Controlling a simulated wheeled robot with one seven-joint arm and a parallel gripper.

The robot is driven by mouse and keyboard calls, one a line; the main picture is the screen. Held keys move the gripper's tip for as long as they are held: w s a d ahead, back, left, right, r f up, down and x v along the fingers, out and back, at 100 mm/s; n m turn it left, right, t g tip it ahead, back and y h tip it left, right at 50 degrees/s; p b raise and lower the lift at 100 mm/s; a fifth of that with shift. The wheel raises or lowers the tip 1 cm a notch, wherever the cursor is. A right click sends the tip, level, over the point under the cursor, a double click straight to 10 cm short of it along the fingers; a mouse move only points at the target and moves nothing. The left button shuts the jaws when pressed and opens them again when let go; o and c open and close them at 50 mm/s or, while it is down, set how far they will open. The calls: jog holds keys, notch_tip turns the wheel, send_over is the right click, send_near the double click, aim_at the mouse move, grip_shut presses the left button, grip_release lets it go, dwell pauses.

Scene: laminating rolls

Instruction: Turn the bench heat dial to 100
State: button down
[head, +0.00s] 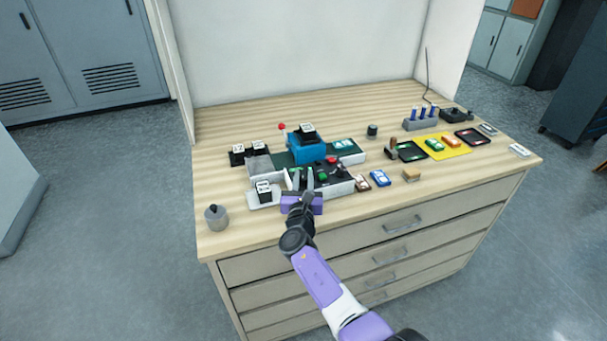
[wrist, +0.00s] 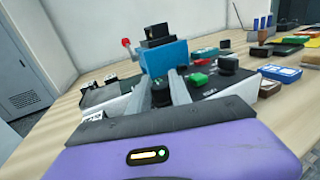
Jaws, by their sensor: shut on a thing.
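The control box (head: 338,186) sits at the front of the bench, with a dark sloped top. In the wrist view, a black dial (wrist: 160,92) stands on the left part of the control box (wrist: 212,86). My gripper (head: 303,180) reaches the box from the front. In the wrist view, my gripper's (wrist: 161,84) two grey fingers lie on either side of this dial, shut on it. The dial's scale and pointer are too small or hidden to read. In the head view the fingers mostly cover the dial.
A green button (wrist: 198,79) and a second black knob (wrist: 228,63) are right of my fingers. The blue press (head: 307,148) stands behind the box. Small packs (head: 380,178) lie to the right.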

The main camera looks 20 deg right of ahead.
jog(key=m+h+b, duration=0.1)
jog(key=m+g+h+b, duration=0.1)
jog(key=h+b, duration=0.1)
jog(key=shift+a+f+h, duration=0.15)
jog(key=shift+f+h, duration=0.15)
jog(key=shift+f, duration=0.05)
jog(key=m+g+h+b, duration=0.2)
jog(key=b, duration=0.3)
jog(key=shift+h+b, duration=0.3)
jog(key=m+g+h+b, duration=0.1)
jog(key=b, duration=0.2)
jog(key=shift+r+m+g+h+b, duration=0.15)
jog(key=shift+m+g+h+b, duration=0.15)
jog(key=shift+m, duration=0.1)
jog(key=shift+r+g+b, duration=0.2)
jog(key=shift+g+b, duration=0.1)
jog(key=shift+b, duration=0.2)
jog(key=c, duration=1.2)
grip_release()
jog(key=shift+p+v, duration=0.9)
jog(key=shift+v, duration=2.85)
